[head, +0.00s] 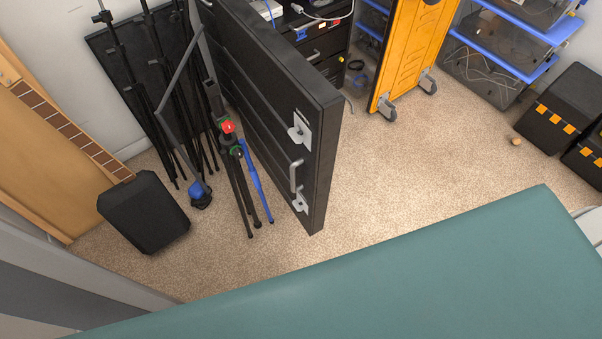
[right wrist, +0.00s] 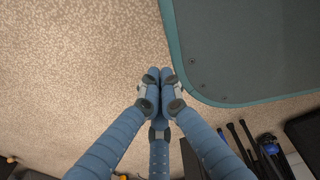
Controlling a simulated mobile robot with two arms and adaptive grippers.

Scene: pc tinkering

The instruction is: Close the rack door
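The rack door (head: 270,110) is a thick black panel, swung open and standing out from the black rack (head: 322,45) at the top middle of the head view. Its outer edge points toward me. A silver handle (head: 296,176) and metal latches (head: 300,130) sit on its left-hand face near that edge. My right gripper (right wrist: 159,76) shows in the right wrist view with its blue fingers drawn together and nothing visible between them, above beige carpet and apart from the door. My left gripper is in no view.
A teal-topped surface (head: 400,275) fills the lower head view; a teal-edged dark panel (right wrist: 250,45) lies beside my right gripper. Tripods and stands (head: 235,170) and a black case (head: 144,212) crowd the door's left. An orange cabinet (head: 408,50) stands right; carpet (head: 430,150) between is clear.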

